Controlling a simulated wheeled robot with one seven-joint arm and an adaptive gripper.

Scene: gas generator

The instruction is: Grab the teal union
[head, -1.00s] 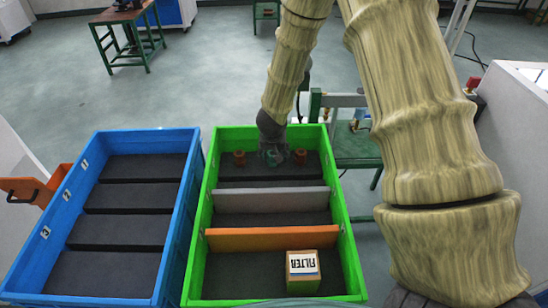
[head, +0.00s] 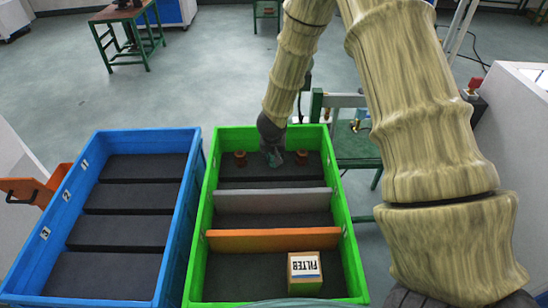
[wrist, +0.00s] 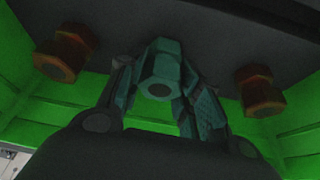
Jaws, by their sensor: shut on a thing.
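The teal union (wrist: 160,72) is a hex-shaped fitting with a round bore, seen in the middle of the wrist view. My gripper (wrist: 158,98) has a finger on each side of it and is shut on it. In the head view, my gripper (head: 274,157) is in the far compartment of the green crate (head: 212,190), with a bit of teal showing at its tip. Whether the union touches the crate floor cannot be told.
Orange-brown fittings stand on both sides of my gripper, left (head: 240,158) and right (head: 301,157). A grey divider (head: 270,201) and an orange divider (head: 270,240) cross the green crate. A filter box (head: 304,274) sits in the near compartment. A blue crate (head: 190,190) with empty compartments stands left.

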